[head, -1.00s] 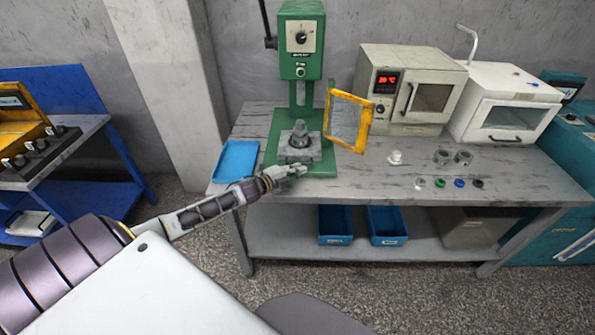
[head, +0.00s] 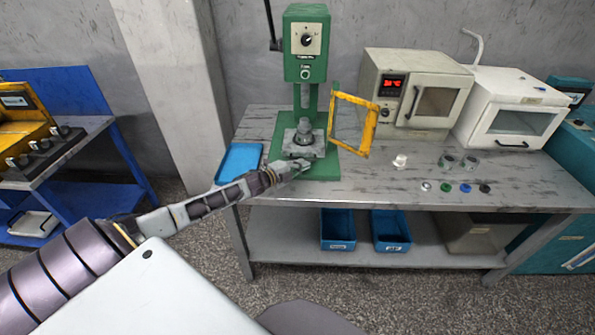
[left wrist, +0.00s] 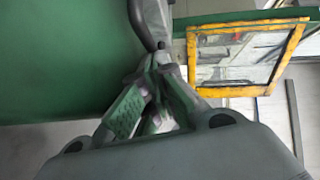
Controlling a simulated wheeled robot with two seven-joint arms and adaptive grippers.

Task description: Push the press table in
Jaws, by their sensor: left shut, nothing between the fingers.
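The green press (head: 305,60) stands at the back left of the workbench. Its grey press table (head: 317,146) sits low on the green base with a grey cylindrical part (head: 304,128) on it. My left gripper (head: 303,166) is shut and empty, at the front edge of the press table; I cannot tell whether it touches. In the left wrist view its fingers (left wrist: 155,62) come together in front of green and dark surfaces. The yellow-framed guard (head: 368,130) is swung open to the right, and it also shows in the left wrist view (left wrist: 290,45). My right gripper is not in view.
A blue tray (head: 239,160) lies left of the press, close to my left arm. To the right are a white cup (head: 400,161), two grey rings, several small coloured parts (head: 465,188), an oven (head: 440,92) and a white box (head: 508,112).

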